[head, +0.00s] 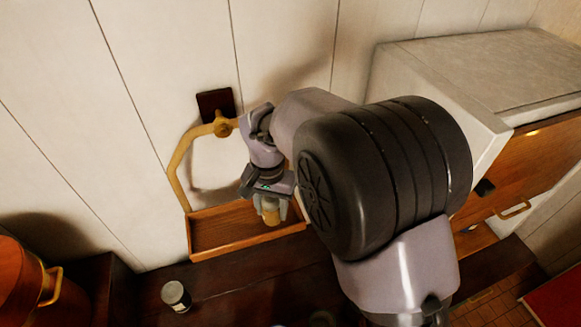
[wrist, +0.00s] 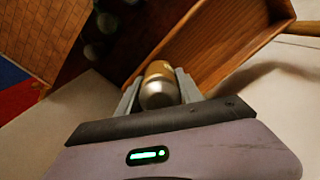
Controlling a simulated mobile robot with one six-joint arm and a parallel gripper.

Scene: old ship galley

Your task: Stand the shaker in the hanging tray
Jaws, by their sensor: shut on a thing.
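The shaker (wrist: 158,83), with a silvery rounded end and a golden-brown body, is between the two fingers of my gripper (wrist: 160,92) in the wrist view. In the head view my gripper (head: 270,204) points down and is shut on the shaker (head: 271,216), whose lower part shows yellowish. The hanging tray (head: 205,252) is a shallow wooden box held by a brass arm (head: 177,165) from a dark wall block. The shaker is over the tray's right part. I cannot tell whether it touches the tray floor. The tray (wrist: 262,40) also shows behind the shaker in the wrist view.
A small jar with a pale lid (head: 175,294) stands on the dark counter below the tray. A copper pot (head: 22,275) is at the far left. A pale cabinet (head: 480,75) is at the right. The left part of the tray is empty.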

